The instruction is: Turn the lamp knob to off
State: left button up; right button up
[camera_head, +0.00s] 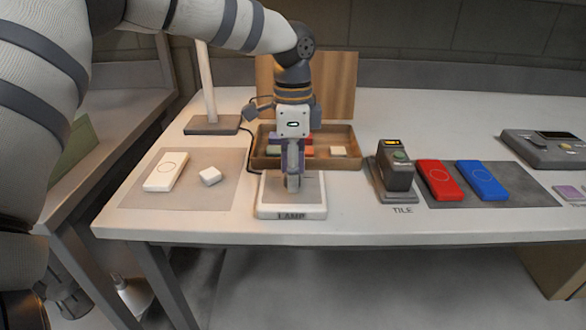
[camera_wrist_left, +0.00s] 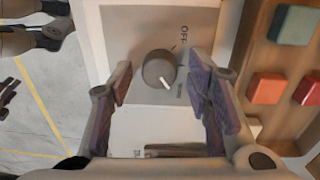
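The lamp control box (camera_head: 310,190), a pale box labelled LAMP, sits at the table's front edge in the head view. In the left wrist view its plate (camera_wrist_left: 130,35) carries a round grey knob (camera_wrist_left: 158,68) with a white pointer mark. The pointer aims toward the lower right, away from the OFF lettering (camera_wrist_left: 184,35) at the upper right. My left gripper (camera_head: 292,184) points down over the box and hides the knob in the head view. In the left wrist view its fingers (camera_wrist_left: 160,86) are open, one on each side of the knob, with visible gaps. My right gripper is not in view.
A wooden tray (camera_head: 343,164) with coloured blocks stands just behind the box. A grey mat with a white slab (camera_head: 166,171) and small white block (camera_head: 210,176) lies left. A tile device (camera_head: 394,172), red slab (camera_head: 439,180) and blue slab (camera_head: 482,180) stand right.

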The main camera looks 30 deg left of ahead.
pick_arm(q)
grip_shut()
